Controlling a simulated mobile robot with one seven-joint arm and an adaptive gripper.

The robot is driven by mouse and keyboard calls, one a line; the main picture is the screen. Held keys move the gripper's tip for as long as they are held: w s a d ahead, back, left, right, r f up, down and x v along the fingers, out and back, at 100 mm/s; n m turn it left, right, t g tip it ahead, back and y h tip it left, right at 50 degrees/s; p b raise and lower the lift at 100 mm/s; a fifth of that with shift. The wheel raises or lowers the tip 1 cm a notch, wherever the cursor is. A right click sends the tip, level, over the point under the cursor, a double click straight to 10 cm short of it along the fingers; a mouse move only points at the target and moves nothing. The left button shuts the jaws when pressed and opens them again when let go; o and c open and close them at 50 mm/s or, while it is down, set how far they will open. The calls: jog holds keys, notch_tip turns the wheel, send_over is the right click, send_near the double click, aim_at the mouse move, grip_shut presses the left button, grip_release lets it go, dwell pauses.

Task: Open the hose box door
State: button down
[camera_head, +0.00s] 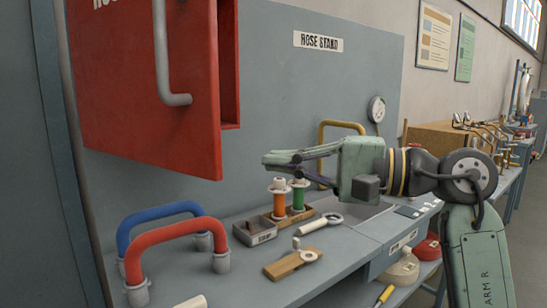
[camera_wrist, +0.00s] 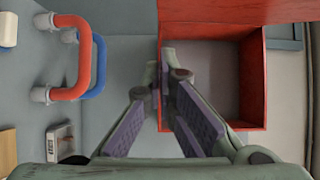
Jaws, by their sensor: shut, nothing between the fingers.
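The red hose box (camera_head: 230,95) is on the grey back panel, and its grey interior (camera_wrist: 226,75) shows in the wrist view. Its red door (camera_head: 125,85) stands swung out from the box at the left in the head view, with a bent grey handle (camera_head: 163,60) on its outer face. The door also shows as a red panel (camera_wrist: 240,11) along the top of the wrist view. My gripper (camera_head: 268,159) is shut and empty, right of and below the box, apart from the handle. In the wrist view its fingertips (camera_wrist: 166,62) overlap the box's near edge.
A blue hose (camera_head: 160,212) and a red hose (camera_head: 175,234) arch over the bench at lower left. Orange (camera_head: 279,205) and green (camera_head: 298,195) pieces stand in a tray right below my gripper. A wooden block (camera_head: 287,264) lies at the bench front.

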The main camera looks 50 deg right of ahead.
aim_at(220, 165)
jog(key=w+a+p, duration=0.4)
jog(key=w+a, duration=0.2)
jog(key=shift+w+a, duration=0.25)
jog(key=shift+a, duration=0.05)
